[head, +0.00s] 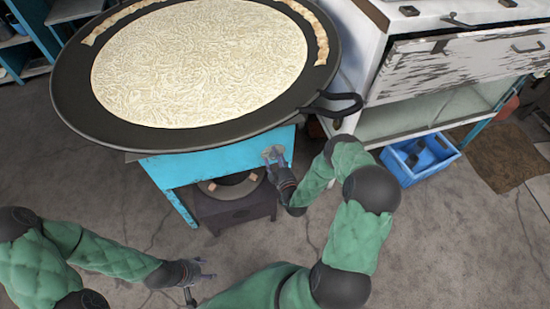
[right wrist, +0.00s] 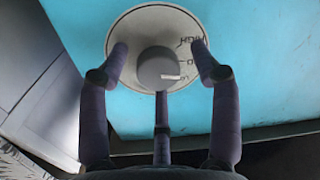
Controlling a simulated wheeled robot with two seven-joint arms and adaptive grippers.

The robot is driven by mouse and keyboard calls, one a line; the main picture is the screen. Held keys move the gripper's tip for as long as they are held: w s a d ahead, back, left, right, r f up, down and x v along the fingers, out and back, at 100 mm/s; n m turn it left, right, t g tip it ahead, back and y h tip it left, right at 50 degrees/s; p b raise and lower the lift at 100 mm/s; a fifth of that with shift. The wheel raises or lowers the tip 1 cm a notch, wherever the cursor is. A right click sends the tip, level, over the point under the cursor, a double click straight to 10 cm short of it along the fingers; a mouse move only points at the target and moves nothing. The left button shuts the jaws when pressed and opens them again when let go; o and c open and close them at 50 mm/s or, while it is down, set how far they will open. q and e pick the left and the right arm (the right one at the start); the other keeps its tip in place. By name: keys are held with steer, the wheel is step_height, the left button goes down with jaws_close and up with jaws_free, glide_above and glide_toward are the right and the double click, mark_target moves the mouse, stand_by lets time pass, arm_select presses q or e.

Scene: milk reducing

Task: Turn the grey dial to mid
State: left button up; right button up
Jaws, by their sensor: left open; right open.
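The grey dial (right wrist: 158,68) sits on a round white plate (right wrist: 150,22) fixed to a turquoise panel. Its pale pointer mark points right, towards small lettering that looks like "LO". "HIGH" is printed at the plate's upper right, and the lettering between is partly hidden by a finger. My right gripper (right wrist: 159,50) is open, with one finger on each side of the dial and a third below it. The side fingers appear apart from the dial. In the head view, the right gripper (head: 279,168) is at the stand's front. My left gripper (head: 203,277) is open and empty, low over the floor.
A wide black pan (head: 75,85) with pale, noodle-like contents rests above the turquoise stand (head: 215,162). Its handle (head: 340,104) juts out above my right arm. A dark burner unit (head: 235,210) is below. A white cabinet (head: 450,60) and blue crate (head: 420,160) are at right.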

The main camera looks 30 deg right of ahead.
steer(key=s+a, duration=0.2)
steer(key=s, duration=0.9)
steer(key=shift+s+r, duration=0.25)
steer(key=shift+s, duration=0.15)
